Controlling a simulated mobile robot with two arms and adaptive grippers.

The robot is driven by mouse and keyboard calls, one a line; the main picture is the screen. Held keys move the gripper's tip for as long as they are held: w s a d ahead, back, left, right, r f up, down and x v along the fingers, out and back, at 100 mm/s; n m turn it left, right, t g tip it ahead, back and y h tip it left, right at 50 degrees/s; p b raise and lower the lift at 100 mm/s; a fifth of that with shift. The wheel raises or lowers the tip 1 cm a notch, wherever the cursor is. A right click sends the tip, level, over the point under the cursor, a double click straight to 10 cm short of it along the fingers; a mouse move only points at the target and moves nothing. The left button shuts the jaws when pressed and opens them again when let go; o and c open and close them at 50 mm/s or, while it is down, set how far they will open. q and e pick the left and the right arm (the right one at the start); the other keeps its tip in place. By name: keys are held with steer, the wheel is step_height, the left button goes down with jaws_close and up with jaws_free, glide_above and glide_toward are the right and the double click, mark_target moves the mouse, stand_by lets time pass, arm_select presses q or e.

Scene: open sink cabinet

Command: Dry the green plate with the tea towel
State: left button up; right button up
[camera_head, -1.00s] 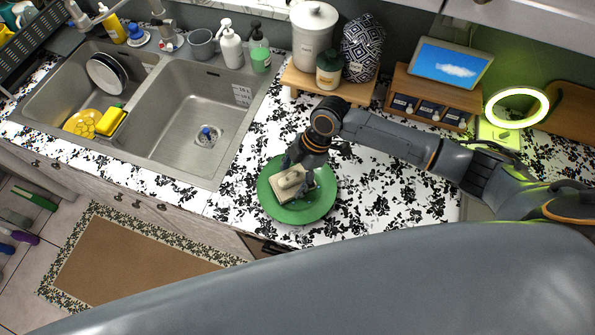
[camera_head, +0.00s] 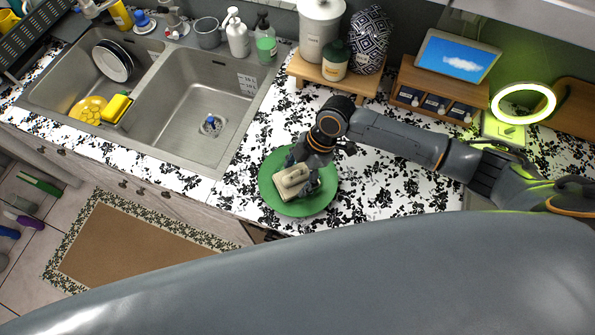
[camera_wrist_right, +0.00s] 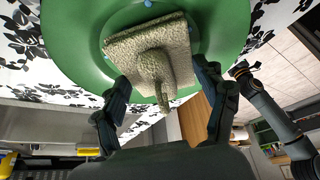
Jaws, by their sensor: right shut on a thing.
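The green plate (camera_head: 300,209) lies on the patterned counter, right of the sink. The beige tea towel (camera_head: 291,181) is a flat square pad with a raised lump, lying over the plate's middle; it also shows in the right wrist view (camera_wrist_right: 120,52). My right gripper (camera_head: 303,184) is over the plate, its fingers on either side of the towel's lump and shut on the towel. Small blue spots show on the plate in the wrist view. A dark arm at the right of that view may end in my left gripper (camera_wrist_right: 241,69), too small to read.
The double sink (camera_head: 205,105) is at left, with dishes and a yellow sponge (camera_head: 117,107). A wooden stand (camera_head: 318,75) with jars and a wooden shelf (camera_head: 444,95) with a screen line the back. Patterned counter is clear around the plate.

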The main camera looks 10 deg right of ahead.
steer(key=shift+s+d+r, duration=0.1)
steer(key=shift+s+d, duration=0.4)
steer(key=shift+d, duration=0.3)
steer(key=shift+w, duration=0.1)
steer(key=shift+w+d, duration=0.3)
steer(key=shift+d, duration=0.4)
steer(key=shift+r, duration=2.95)
steer(key=shift+r, duration=1.5)
